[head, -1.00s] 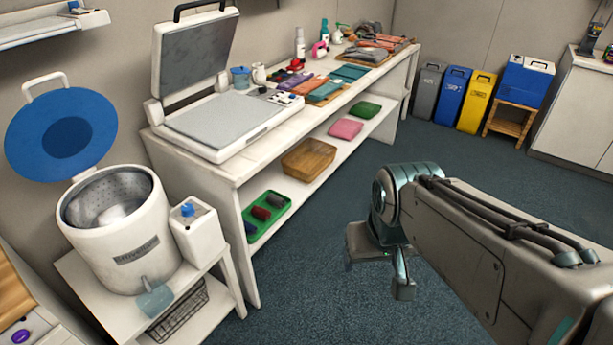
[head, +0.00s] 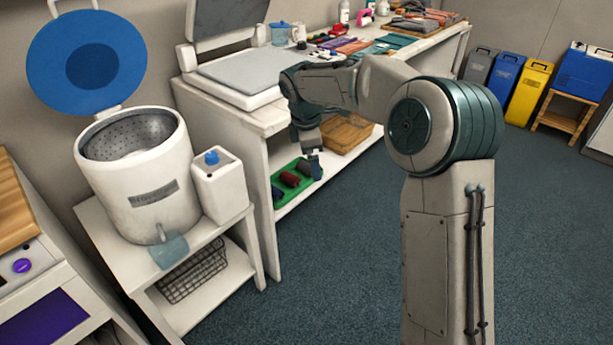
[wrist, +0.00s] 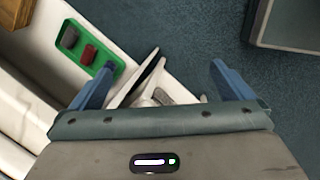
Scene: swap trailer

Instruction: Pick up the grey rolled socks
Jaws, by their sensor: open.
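The grey rolled socks (head: 304,168) lie at the far end of a green tray (head: 272,206) on the table's lower shelf, partly beside a finger of my gripper. In the wrist view the grey roll (wrist: 69,37) sits in the tray (wrist: 98,74) at the upper left, outside the span of the fingers. A dark red roll (head: 290,179) lies in the middle of the tray, and a dark blue roll (head: 277,193) at its near end. My gripper (head: 308,152) is open and empty, near the shelf's front edge. In the wrist view its fingers (wrist: 164,72) are spread wide.
A brown basket (head: 347,133) stands behind the tray on the same shelf. The white tabletop (head: 262,116) with a heat press (head: 238,77) overhangs the shelf. A white stand (head: 210,285) with a steel-lined pot (head: 142,190) is at left. The carpet in front is clear.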

